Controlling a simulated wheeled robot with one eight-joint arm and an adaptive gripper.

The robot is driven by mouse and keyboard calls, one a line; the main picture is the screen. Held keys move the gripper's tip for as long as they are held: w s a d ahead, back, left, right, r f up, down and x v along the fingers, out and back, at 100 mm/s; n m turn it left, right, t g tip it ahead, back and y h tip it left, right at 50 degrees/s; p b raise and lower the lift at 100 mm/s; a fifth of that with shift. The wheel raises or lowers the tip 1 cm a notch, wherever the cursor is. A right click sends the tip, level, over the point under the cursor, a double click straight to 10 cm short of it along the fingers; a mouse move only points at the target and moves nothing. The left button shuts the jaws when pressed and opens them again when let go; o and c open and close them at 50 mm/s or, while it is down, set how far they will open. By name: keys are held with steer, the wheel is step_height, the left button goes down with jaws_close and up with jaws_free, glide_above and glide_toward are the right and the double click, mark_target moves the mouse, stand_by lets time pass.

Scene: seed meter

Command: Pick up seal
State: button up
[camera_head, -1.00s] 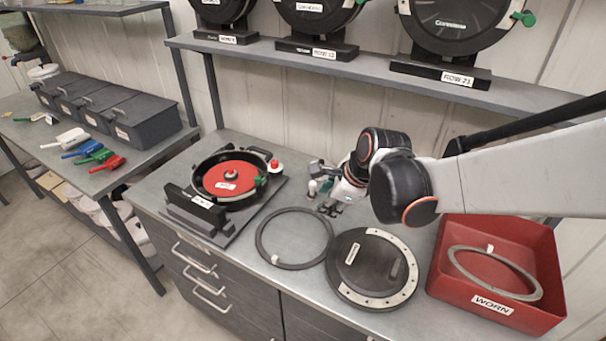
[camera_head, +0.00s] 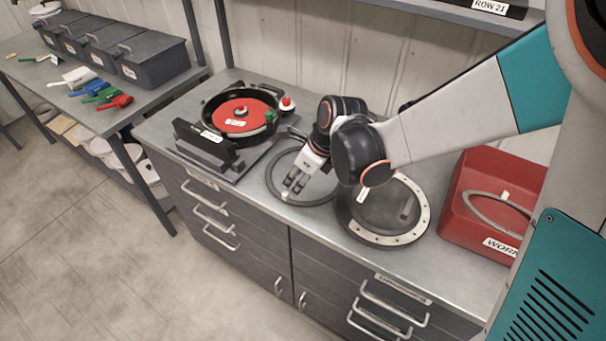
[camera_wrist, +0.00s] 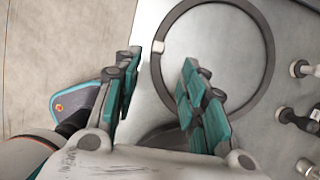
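The seal, a thin dark ring (camera_head: 270,180) with a small white tag, lies flat on the metal bench between the seed meter (camera_head: 236,116) and a round black cover. In the wrist view the ring (camera_wrist: 268,58) shows nearly whole, with its tag on the side near the fingers. My gripper (camera_head: 292,184) points down over the ring's front-left part. In the wrist view my gripper (camera_wrist: 160,70) is open and empty, with the tagged rim between its fingertips. The height left above the bench is hard to tell.
The black cover (camera_head: 380,208) with a pale metal rim lies right of the ring. A red WORN bin (camera_head: 462,210) holding another ring (camera_head: 490,214) stands farther right. Small dark parts (camera_wrist: 290,115) lie on the bench at the wrist view's right. The bench's front edge is close.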

mark_target(286, 193)
steer(key=b+x, duration=0.1)
steer(key=x, duration=0.2)
steer(key=b+x, duration=0.3)
steer(key=x, duration=0.2)
steer(key=shift+a+f, duration=0.25)
steer(key=shift+a, duration=0.15)
steer(key=shift+r, duration=0.1)
steer(key=shift+c, duration=0.3)
jaws_close()
